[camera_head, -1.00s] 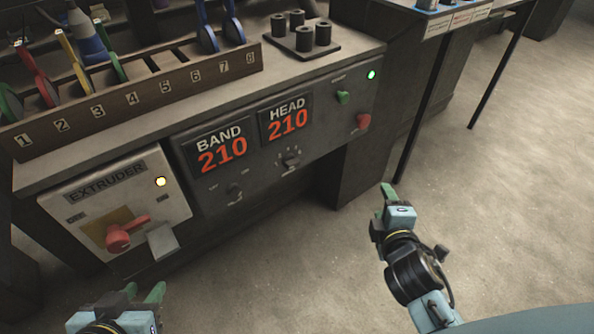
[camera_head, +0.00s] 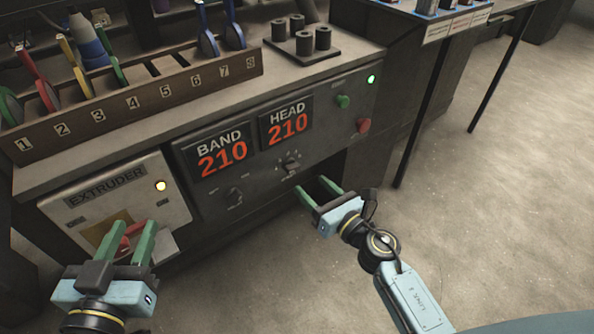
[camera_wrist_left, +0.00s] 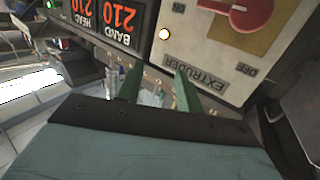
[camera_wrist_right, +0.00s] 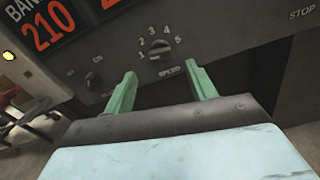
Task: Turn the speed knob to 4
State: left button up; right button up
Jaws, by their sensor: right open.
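The speed knob (camera_head: 290,167) is a small dark dial on the grey control panel, below the HEAD 210 display. In the right wrist view the speed knob (camera_wrist_right: 159,47) sits inside an arc of numbers 1 to 5, above the word SPEED; I cannot tell for sure which number it points at. My right gripper (camera_head: 313,187) is open and empty, just below and in front of the knob. In the right wrist view its green fingers (camera_wrist_right: 162,78) stand below the knob, one on each side, apart from it. My left gripper (camera_head: 132,227) is open before the extruder panel.
A second dark knob (camera_head: 235,197) is left of the speed knob. The extruder panel (camera_head: 170,195) has a red handle (camera_wrist_left: 250,14), partly behind my left gripper in the head view. Green (camera_head: 343,101) and red (camera_head: 363,125) buttons are at the right. Open floor lies right.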

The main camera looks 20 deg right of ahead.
aim_at(295, 170)
jog(key=x, duration=0.6)
jog(key=shift+w, duration=0.1)
pick_arm(q)
jog(key=shift+d+r+t+h+b, duration=0.15)
jog(key=shift+r+t, duration=0.35)
jog(key=shift+r, duration=0.2)
jog(key=shift+d+r+t+h+b, duration=0.15)
jog(key=shift+r+t, duration=0.35)
jog(key=shift+r, duration=0.2)
pick_arm(e)
jog(key=shift+w+a, duration=0.2)
jog(key=shift+w, duration=0.3)
jog(key=c, duration=1)
